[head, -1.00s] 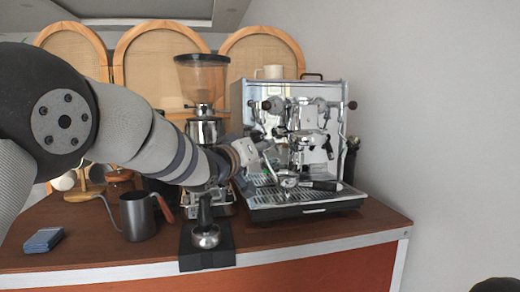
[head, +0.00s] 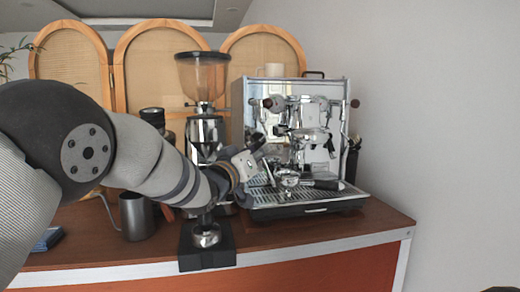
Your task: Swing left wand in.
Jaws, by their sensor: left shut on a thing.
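The chrome espresso machine (head: 335,105) stands on the right part of the cart. My left gripper (head: 262,147) is at the machine's left front, above the left end of the drip tray (head: 330,203), and is shut on the left wand. The wand is thin, and mostly hidden by the gripper; its exact outline cannot be made out. A portafilter (head: 288,182) with a dark handle pointing right sits below the group head, to the right of the gripper. My right gripper is not in view.
A grinder (head: 203,80) stands behind my left forearm. A tamper (head: 207,236) on a black mat (head: 205,260) and a grey pitcher (head: 136,217) are near the front edge. A blue cloth-like item (head: 48,238) is partly hidden by my arm. The counter's right front corner (head: 385,222) is clear.

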